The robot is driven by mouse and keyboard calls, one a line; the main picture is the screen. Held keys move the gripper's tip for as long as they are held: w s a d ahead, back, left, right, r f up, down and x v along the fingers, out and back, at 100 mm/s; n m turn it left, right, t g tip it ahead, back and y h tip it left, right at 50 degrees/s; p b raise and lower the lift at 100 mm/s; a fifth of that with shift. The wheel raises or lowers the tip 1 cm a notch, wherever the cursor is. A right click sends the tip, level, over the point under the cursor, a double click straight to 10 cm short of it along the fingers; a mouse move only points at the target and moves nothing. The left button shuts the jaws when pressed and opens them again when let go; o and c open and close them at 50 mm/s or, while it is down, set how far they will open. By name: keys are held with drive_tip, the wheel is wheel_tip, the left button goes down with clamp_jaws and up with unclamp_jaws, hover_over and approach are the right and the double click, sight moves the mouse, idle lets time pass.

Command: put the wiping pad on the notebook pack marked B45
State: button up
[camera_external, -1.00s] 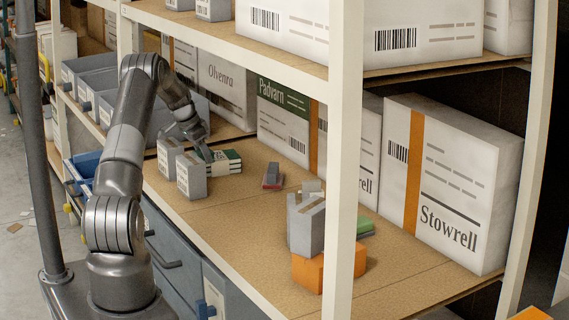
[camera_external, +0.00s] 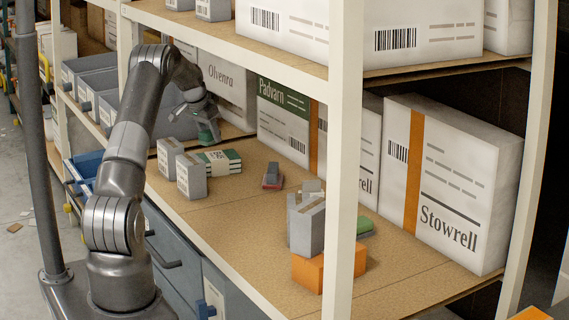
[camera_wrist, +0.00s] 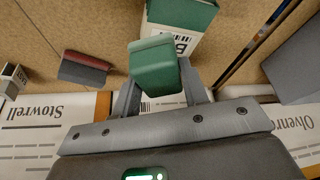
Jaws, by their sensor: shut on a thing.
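My gripper (camera_external: 206,122) is shut on a green wiping pad (camera_wrist: 155,62), held above the shelf board. In the wrist view my gripper's fingers (camera_wrist: 160,84) clasp the pad from both sides. A notebook pack (camera_external: 222,160) with green covers and a white band lies flat on the shelf, below the gripper and slightly to its right in the external view. A green-covered pack (camera_wrist: 182,14) with a white label shows just beyond the pad in the wrist view. The pad hides part of that label; a B is visible, but I cannot read the rest. The pad and pack look apart.
Two small grey boxes (camera_external: 190,176) stand close left of the pack. A red-and-grey item (camera_external: 272,176) lies to its right. Grey boxes (camera_external: 306,226), an orange box (camera_external: 310,271) and a green item (camera_external: 364,225) are nearer the front post. Large cartons (camera_external: 440,185) line the back.

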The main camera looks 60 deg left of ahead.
sight(212, 161)
drive_tip(key=shift+w+f+n, duration=0.2)
drive_tip(key=shift+f+n, duration=0.1)
drive_tip(key=shift+f, duration=2.55)
drive_tip(key=shift+f, duration=0.2)
drive_tip(key=o, duration=1.1)
drive_tip(key=shift+c, duration=0.2)
drive_tip(key=shift+r, duration=0.1)
drive_tip(key=shift+v, duration=2.85)
